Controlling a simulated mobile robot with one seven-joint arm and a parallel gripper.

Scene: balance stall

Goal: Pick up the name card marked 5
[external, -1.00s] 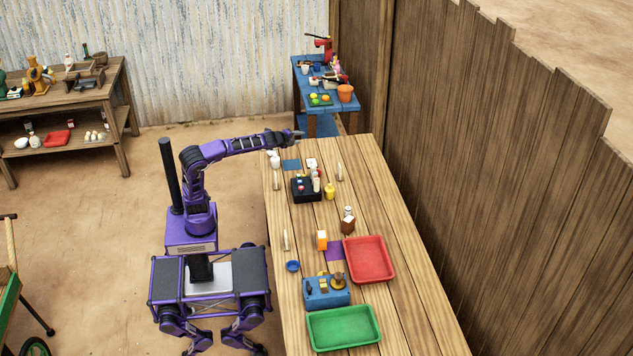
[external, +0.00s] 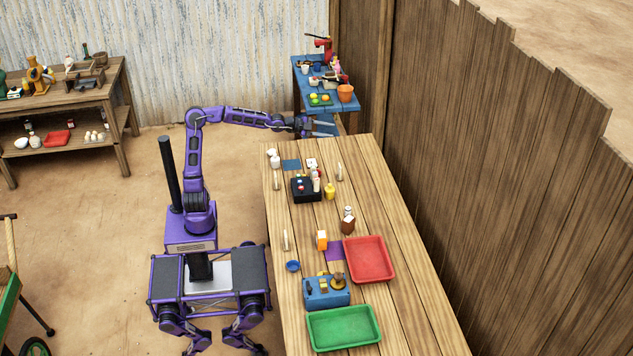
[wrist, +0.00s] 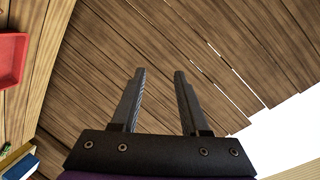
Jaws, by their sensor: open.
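My gripper (external: 327,128) is open and empty, raised above the far end of the long wooden table. In the wrist view its two fingers (wrist: 160,76) stand apart with only the plank fence behind them. Thin pale upright pieces that look like name cards stand on the table: one at the far left (external: 276,180), one right of the black box (external: 340,172), and one nearer (external: 285,240). No number is legible, so I cannot tell which is marked 5. None of them shows in the wrist view.
The table (external: 400,265) holds a black box (external: 301,196), a yellow bottle (external: 329,192), a red tray (external: 369,260), a blue box (external: 326,292) and a green tray (external: 343,329). A blue side table (external: 346,105) stands beyond. The plank fence (external: 500,180) runs along the right.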

